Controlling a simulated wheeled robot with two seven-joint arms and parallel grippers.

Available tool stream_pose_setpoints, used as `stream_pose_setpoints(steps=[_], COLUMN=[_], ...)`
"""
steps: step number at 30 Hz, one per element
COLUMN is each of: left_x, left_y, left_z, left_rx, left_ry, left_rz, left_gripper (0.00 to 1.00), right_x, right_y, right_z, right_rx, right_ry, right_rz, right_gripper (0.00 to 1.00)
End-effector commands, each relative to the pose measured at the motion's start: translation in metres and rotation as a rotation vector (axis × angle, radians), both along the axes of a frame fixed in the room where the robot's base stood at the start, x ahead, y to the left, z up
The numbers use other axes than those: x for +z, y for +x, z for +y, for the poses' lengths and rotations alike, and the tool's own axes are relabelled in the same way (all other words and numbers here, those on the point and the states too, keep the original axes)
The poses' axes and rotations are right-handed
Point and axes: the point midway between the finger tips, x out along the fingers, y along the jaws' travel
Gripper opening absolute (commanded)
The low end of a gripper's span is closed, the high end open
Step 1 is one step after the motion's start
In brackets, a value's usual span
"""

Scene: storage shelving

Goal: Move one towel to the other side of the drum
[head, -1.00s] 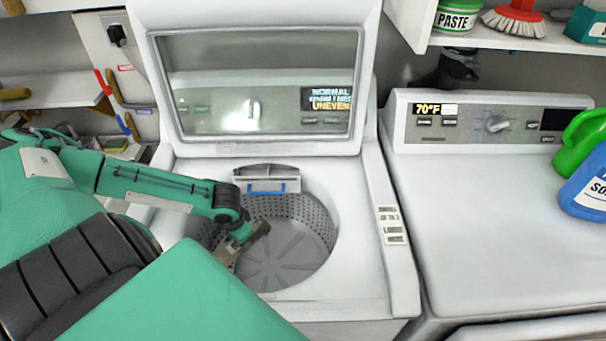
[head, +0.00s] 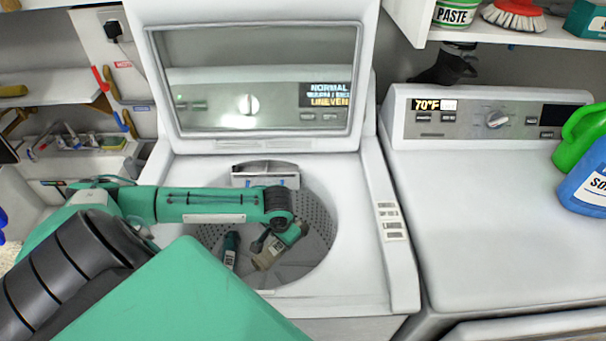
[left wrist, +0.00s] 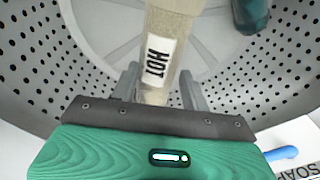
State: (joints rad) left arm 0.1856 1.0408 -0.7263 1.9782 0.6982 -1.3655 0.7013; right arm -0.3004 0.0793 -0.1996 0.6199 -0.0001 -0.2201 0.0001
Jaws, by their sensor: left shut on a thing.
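The open washer drum (head: 318,225) holds two slim rolled towels. A beige towel labelled HOT (head: 266,259) is held in my left gripper (head: 280,243), tilted, right of the drum's middle in the head view. In the left wrist view the beige towel (left wrist: 170,30) sits between the fingers of my left gripper (left wrist: 160,88), which are shut on it. A dark teal towel (head: 231,250) with a white label is at the drum's left side; it also shows at the top right of the left wrist view (left wrist: 250,14). My right gripper is in neither view.
The washer lid (head: 255,80) stands open behind the drum. Its panel display (head: 328,95) reads NORMAL and UNEVEN. A soap drawer (head: 263,173) is at the drum's back rim. A second machine (head: 490,220) with green and blue bottles stands at right.

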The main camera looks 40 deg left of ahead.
Motion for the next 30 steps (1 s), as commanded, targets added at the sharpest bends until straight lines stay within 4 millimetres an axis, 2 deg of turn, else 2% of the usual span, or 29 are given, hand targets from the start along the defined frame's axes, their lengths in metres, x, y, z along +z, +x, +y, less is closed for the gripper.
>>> stream_pose_setpoints(steps=[3,9,10,11,17,24,30], left_x=[0.003,0.003,-0.007,-0.012,-0.029,-0.064,-0.07], left_y=[0.019,0.043,0.04,0.039,0.039,0.039,0.039], left_z=[-0.023,-0.052,-0.049,-0.049,-0.048,-0.048,-0.048], left_rx=[0.0,-0.002,0.0,0.0,0.0,-0.001,-0.001], left_ry=[-0.005,-0.003,0.0,0.001,0.0,0.0,0.001], left_rz=[-0.005,-0.002,0.003,0.002,0.001,0.0,-0.002], left_gripper=[0.08,0.08,0.08,0.02,0.02,0.02,0.02], right_x=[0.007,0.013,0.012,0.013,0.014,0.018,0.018], right_y=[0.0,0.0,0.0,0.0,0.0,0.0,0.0], right_z=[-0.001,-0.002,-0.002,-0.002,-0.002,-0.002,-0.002], right_rx=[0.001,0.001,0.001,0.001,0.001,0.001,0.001], right_ry=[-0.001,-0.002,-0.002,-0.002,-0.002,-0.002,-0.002], right_rz=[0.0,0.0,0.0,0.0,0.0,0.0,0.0], right_gripper=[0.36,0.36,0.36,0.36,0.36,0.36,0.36])
